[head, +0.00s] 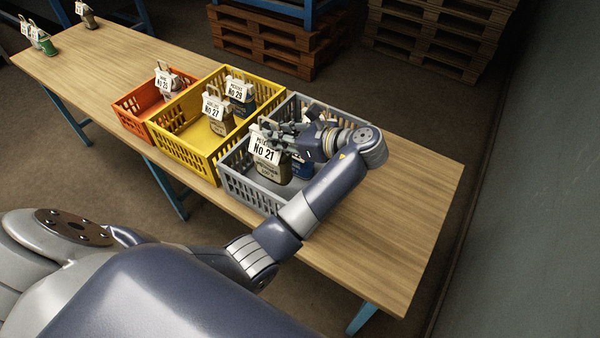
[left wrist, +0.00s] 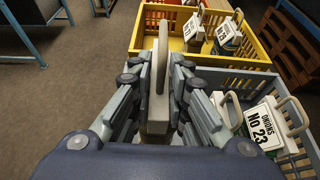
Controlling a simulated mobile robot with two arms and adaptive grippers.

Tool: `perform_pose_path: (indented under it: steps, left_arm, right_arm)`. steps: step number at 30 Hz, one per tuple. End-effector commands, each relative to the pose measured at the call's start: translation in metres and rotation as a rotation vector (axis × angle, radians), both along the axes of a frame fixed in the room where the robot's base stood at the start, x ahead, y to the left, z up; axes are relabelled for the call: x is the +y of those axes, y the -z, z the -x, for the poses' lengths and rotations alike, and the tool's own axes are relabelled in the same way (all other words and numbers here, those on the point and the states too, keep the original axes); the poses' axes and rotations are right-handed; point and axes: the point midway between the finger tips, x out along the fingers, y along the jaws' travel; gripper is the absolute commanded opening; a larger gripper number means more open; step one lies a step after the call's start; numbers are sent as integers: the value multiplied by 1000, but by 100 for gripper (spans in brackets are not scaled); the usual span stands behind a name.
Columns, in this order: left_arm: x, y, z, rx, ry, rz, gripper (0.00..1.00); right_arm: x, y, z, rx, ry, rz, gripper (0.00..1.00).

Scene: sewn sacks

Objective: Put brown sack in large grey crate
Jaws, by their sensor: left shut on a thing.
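The brown sack (head: 268,170) has a white handle and a label reading No 21. It is upright inside the large grey crate (head: 243,188), at its left end; I cannot tell whether its base touches the crate floor. My left gripper (head: 283,139) is shut on its handle. In the left wrist view, the fingers (left wrist: 158,95) close around the pale handle (left wrist: 160,70), and the sack's body is mostly hidden. My right gripper is not in view.
A blue sack (head: 301,170) shares the grey crate; a label No 23 (left wrist: 265,122) shows there in the wrist view. The yellow crate (head: 190,157) holds sacks No 27 and No 29. An orange crate (head: 133,122) holds No 25. More sacks stand far left. The table's right end is clear.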

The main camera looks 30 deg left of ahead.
Motion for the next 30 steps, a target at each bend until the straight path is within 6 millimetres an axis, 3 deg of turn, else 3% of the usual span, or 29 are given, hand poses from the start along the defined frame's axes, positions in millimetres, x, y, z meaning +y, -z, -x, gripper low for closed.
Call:
perform_pose_path:
  steps: [3,12,24,30]
  left_arm:
    - [0,9,-1,-2,0,-3,0]
    - [0,56,0,3,1,-2,0]
    - [0,100,-1,0,0,-3,0]
    - [0,107,-1,-4,1,-2,0]
  right_arm:
    - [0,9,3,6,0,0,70]
    - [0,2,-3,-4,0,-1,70]
    - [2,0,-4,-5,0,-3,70]
    - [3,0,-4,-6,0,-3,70]
